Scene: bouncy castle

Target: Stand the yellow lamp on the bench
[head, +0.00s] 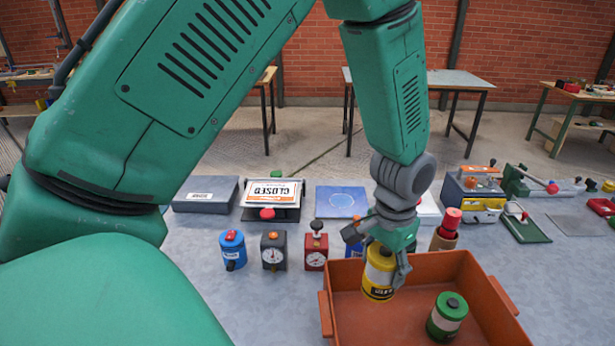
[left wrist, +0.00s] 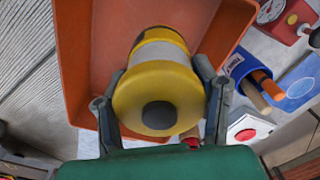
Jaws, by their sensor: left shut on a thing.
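The yellow lamp (head: 378,283), with a pale band and a dark label, is upright in my left gripper (head: 381,258), at the far left part of the orange bin (head: 473,262). The left fingers are shut around its upper part. In the left wrist view the yellow lamp (left wrist: 160,90) sits between both fingers, its dark round top facing the camera, with the orange bin (left wrist: 82,60) beyond it. Whether its base touches the bin floor is unclear. The bench (head: 270,305) is the grey-blue surface around the bin. My right gripper is not in view.
A green lamp (head: 446,318) stands in the bin. A blue canister (head: 232,250), a dark gauge box (head: 273,250) and a red gauge box (head: 316,247) stand left of the bin. The front left bench is clear.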

